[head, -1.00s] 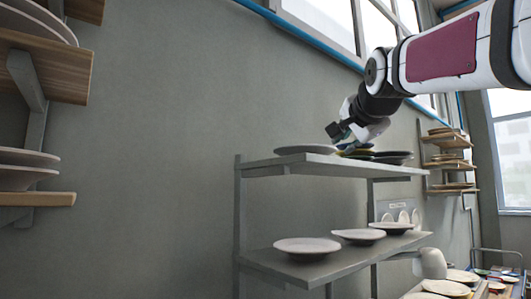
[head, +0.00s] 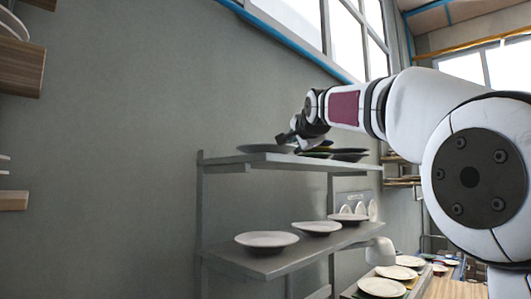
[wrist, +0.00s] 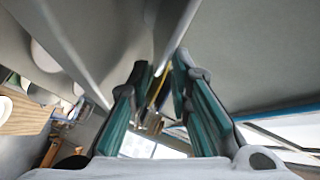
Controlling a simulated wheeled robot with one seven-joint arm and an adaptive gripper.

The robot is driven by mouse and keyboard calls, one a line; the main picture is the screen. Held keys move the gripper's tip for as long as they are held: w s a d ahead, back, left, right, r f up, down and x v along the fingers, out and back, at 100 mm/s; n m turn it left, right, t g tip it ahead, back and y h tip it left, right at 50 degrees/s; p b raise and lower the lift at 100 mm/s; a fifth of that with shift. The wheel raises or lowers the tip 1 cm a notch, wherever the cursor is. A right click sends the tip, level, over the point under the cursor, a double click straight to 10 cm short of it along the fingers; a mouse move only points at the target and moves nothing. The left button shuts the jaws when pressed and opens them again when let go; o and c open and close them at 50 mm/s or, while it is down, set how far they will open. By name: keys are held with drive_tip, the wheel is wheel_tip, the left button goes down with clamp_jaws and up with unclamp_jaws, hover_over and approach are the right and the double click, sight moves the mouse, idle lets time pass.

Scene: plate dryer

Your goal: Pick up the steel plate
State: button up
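The steel plate (head: 265,148) is a grey plate lying flat near the left end of the top shelf (head: 240,162). My gripper (head: 287,138) is at its right side in the head view, with its fingertips close to the rim. Whether they touch it is too small to tell. In the wrist view, the two teal-padded fingers of my gripper (wrist: 163,72) stand apart with a gap between their tips. A thin grey, edge-on shape runs into that gap; I cannot tell whether it is the plate.
Dark and yellow plates (head: 335,153) lie right beside the steel plate on the top shelf. White plates (head: 267,240) stand on the lower shelf (head: 290,262). Wooden shelves (head: 18,68) are at the far left. The grey wall is close behind the rack. Windows are above.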

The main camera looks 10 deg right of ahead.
drive_tip(key=shift+w+d+f+p, duration=0.1)
drive_tip(key=shift+w+f+p, duration=0.1)
drive_tip(key=shift+w, duration=0.5)
drive_tip(key=shift+w+d+f+p, duration=0.1)
drive_tip(key=shift+w+p, duration=0.15)
drive_tip(key=shift+w, duration=0.4)
drive_tip(key=shift+w+f+p, duration=0.15)
drive_tip(key=shift+w+p, duration=0.05)
drive_tip(key=shift+w, duration=0.5)
clamp_jaws()
drive_tip(key=shift+r, duration=0.1)
